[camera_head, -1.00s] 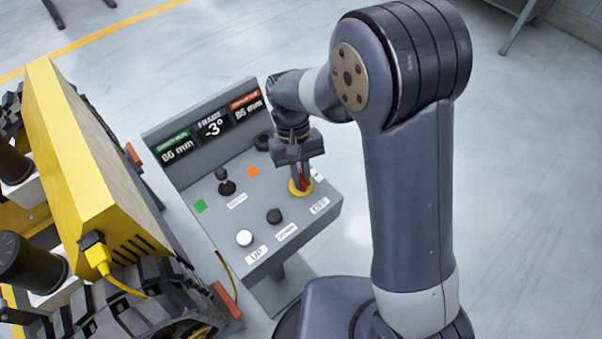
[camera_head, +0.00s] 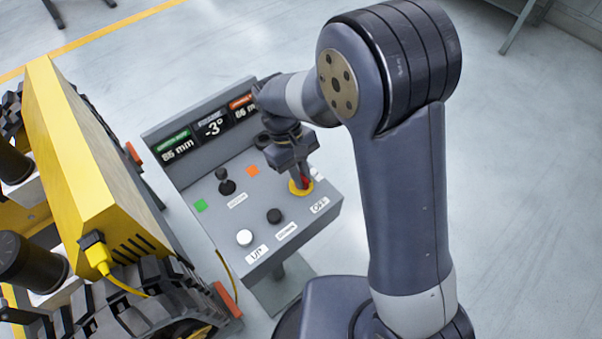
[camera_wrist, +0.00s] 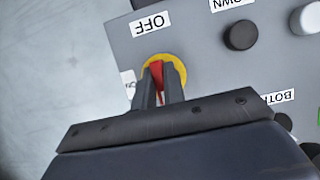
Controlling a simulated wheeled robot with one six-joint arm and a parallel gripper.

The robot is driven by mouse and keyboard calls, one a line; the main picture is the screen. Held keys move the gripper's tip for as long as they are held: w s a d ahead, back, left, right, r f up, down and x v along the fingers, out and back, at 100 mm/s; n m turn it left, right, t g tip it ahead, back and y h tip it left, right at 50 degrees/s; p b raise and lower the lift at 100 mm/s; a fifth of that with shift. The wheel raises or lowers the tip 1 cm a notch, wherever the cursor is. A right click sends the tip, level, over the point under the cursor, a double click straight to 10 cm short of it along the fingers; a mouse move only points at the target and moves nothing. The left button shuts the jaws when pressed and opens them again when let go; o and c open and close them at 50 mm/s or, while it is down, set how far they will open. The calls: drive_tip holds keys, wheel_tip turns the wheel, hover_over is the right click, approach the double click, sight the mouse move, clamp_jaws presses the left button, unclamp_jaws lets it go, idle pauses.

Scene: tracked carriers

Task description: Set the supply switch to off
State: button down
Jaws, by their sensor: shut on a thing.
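The supply switch is a red handle (camera_wrist: 157,72) on a round yellow plate (camera_wrist: 178,70) on the grey control panel. In the wrist view, my gripper (camera_wrist: 158,92) is shut on the red handle, one finger on each side. The handle's visible end points roughly up, towards the OFF label (camera_wrist: 151,24). An ON label (camera_wrist: 129,84) is partly hidden left of the plate. In the head view, my gripper (camera_head: 301,178) reaches down over the yellow plate (camera_head: 297,191) and hides most of the handle.
The panel (camera_head: 222,213) also carries a white button (camera_head: 244,237), a black button (camera_head: 274,216) and a black joystick (camera_head: 227,186). Displays (camera_head: 212,128) stand at its back edge. A yellow tracked carrier (camera_head: 95,165) is close on the left. Floor to the right is clear.

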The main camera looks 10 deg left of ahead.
drive_tip(key=c, duration=1.5)
unclamp_jaws()
drive_tip(key=b+v, duration=0.1)
drive_tip(key=v, duration=0.9)
drive_tip(key=shift+w+r, duration=0.1)
drive_tip(key=shift+r, duration=0.3)
drive_tip(key=shift+f, duration=0.1)
drive_tip(key=p+x, duration=0.1)
drive_tip(key=x, duration=0.9)
drive_tip(key=shift+f, duration=0.35)
drive_tip(key=shift+r, duration=0.15)
